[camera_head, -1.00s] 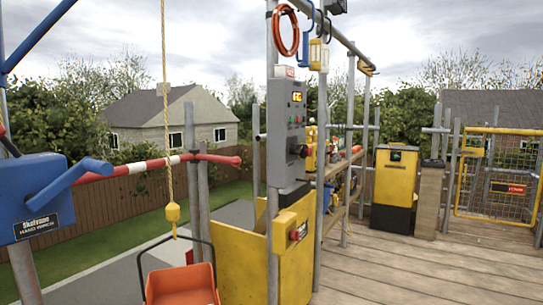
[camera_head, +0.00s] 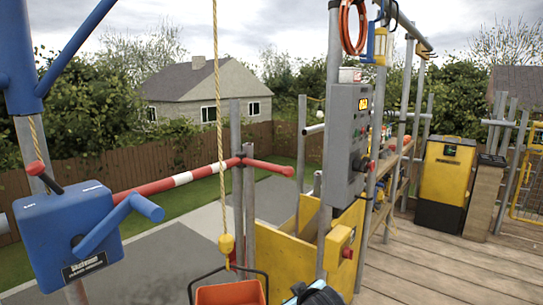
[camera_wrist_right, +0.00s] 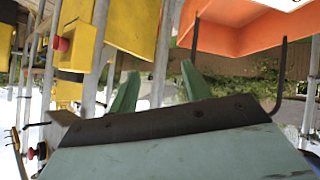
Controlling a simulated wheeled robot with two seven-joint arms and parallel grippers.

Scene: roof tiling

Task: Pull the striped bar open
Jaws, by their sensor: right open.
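The striped bar (camera_head: 182,179) is red and white and runs across the gap from behind the blue hand winch (camera_head: 68,230) to a grey post. Its plain red end (camera_head: 268,166) sticks out past the post to the right. The bar lies nearly level, across the opening. My right gripper (camera_wrist_right: 160,88) shows in the right wrist view with two green fingers apart and nothing between them. A blue and black part of my right arm shows at the bottom of the head view, right of the orange bucket. I cannot make out the bar in the wrist view. My left gripper is not in view.
A yellow rope (camera_head: 216,120) hangs in front of the bar, holding the orange bucket (camera_head: 230,294). The winch crank (camera_head: 120,222) juts rightward. A grey control box (camera_head: 346,145) and yellow panel (camera_head: 345,240) stand at right. Wooden deck (camera_head: 450,265) lies open beyond.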

